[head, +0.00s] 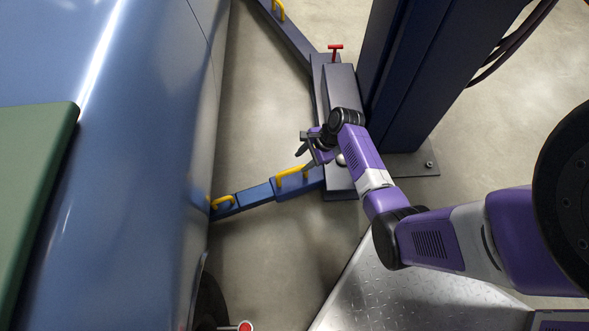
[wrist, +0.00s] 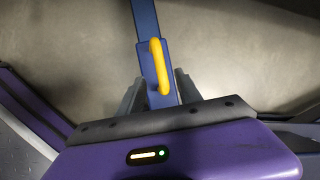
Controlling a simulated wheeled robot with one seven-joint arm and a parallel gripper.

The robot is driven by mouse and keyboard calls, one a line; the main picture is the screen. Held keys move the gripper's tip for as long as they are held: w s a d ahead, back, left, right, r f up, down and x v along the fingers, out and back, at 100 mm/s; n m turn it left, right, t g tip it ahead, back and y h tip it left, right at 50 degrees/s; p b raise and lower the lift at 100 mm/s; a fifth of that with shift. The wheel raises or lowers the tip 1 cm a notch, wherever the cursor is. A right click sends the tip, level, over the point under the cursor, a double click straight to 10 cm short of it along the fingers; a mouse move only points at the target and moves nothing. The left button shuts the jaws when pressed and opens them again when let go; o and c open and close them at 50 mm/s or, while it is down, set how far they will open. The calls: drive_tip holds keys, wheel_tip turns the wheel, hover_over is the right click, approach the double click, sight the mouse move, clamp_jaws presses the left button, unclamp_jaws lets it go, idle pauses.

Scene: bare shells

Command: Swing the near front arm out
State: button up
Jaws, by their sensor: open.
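The near lift arm (head: 255,194) is a blue beam running from the foot of the post out to the left, its outer end reaching the car's side. It carries a yellow handle (head: 291,174) near the post and a second yellow handle (head: 222,201) farther out. My gripper (head: 303,150) is open and empty, just above and right of the inner handle. In the wrist view, the yellow handle (wrist: 159,66) and the blue beam (wrist: 143,20) lie between my open fingers (wrist: 155,88). I cannot tell the height gap; the fingers are not closed on the handle.
The dark blue post (head: 425,80) stands behind my arm, with hoses (head: 512,45) on its right. Another lift arm (head: 288,36) with a yellow handle runs to the top left. The blue car (head: 150,130) fills the left. Bare floor (head: 265,110) lies between the arms.

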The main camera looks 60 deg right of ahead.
sight(293, 170)
drive_tip(key=b+x, duration=0.4)
drive_tip(key=x, duration=0.3)
drive_tip(key=shift+f, duration=0.3)
clamp_jaws()
drive_tip(key=shift+a, duration=0.1)
idle(1.1)
